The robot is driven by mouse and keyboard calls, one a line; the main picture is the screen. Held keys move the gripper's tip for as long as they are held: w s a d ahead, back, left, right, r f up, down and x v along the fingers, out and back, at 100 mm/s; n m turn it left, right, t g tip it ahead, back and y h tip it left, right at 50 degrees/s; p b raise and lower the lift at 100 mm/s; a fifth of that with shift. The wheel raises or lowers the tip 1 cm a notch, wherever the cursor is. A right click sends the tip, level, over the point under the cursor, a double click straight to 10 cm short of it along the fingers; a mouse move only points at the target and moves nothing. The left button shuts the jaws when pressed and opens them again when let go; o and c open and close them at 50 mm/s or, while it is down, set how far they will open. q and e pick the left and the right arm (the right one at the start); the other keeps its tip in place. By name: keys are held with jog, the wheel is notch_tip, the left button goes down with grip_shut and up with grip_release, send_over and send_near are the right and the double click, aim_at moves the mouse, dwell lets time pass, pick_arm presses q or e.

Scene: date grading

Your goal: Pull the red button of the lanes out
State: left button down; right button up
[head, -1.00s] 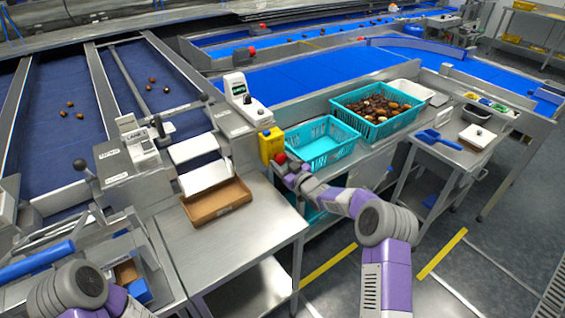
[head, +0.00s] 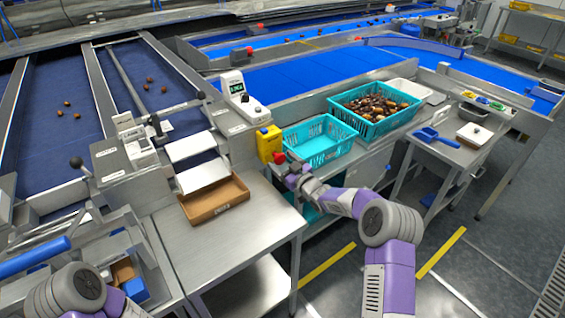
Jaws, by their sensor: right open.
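The red button (head: 279,158) sits on the lower front of a yellow box (head: 268,142) at the end of the lanes (head: 120,75). My right gripper (head: 286,169) is right at the button, just below and to its right in the picture. Its jaws are open, and I cannot tell whether they touch the button or stand around it. My left arm shows at the lower left, but its gripper is out of the picture.
An empty teal crate (head: 318,155) stands just right of the button, and a teal crate of dates (head: 372,128) stands behind it. A cardboard tray (head: 214,199) lies on the steel table (head: 222,243) to the left.

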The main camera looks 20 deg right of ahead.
jog(key=v, duration=0.7)
jog(key=shift+p, duration=0.45)
